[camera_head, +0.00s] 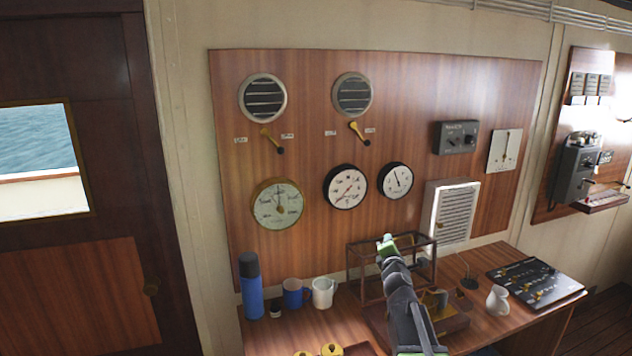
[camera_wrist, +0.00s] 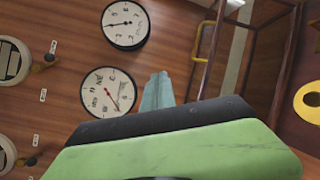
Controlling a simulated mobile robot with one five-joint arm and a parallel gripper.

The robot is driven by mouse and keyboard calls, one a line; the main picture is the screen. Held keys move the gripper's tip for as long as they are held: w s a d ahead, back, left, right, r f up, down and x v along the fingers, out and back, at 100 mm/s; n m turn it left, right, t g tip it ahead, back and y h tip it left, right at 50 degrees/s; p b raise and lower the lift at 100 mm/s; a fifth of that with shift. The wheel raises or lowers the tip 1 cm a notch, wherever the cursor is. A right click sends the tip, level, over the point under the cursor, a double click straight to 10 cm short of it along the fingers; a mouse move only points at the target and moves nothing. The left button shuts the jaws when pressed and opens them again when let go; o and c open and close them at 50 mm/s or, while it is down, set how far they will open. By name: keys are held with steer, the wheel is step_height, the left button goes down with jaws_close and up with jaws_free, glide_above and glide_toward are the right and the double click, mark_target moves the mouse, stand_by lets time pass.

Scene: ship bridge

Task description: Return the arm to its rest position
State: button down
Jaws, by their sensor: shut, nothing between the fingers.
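My arm (camera_head: 402,300) rises from the bottom of the head view over the table, in front of a dark-framed open case. My gripper (camera_head: 387,243), with a green part at its end, is at the top of the arm, against the case's upper frame in the picture. Whether it touches the frame cannot be told. In the wrist view my gripper (camera_wrist: 157,90) shows as pale blue-green fingertips beyond a black and green body. It is shut, and nothing shows held in it. The fingers point toward the panel with the gauges.
The wooden table (camera_head: 465,335) carries a blue flask (camera_head: 251,290), a blue mug (camera_head: 292,294), a white mug (camera_head: 323,293), a white jug (camera_head: 497,300), a black switch panel (camera_head: 535,283) and the framed case (camera_head: 362,265). A wooden wall panel (camera_head: 310,120) with gauges stands behind.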

steer(key=s+f+m+g+h, duration=0.1)
steer(key=s+f+m+g, duration=0.8)
steer(key=s+f+m, duration=0.7)
steer(key=s+a+f+m+g+y, duration=0.1)
steer(key=s+a+f+m+g, duration=0.2)
steer(key=s, duration=0.5)
steer(key=s+a+f+m+g+y, duration=0.2)
steer(key=s+f+g, duration=0.3)
steer(key=s, duration=0.4)
steer(key=shift+a+m+b, duration=0.4)
steer(key=shift+a+m, duration=0.4)
steer(key=shift+a, duration=0.05)
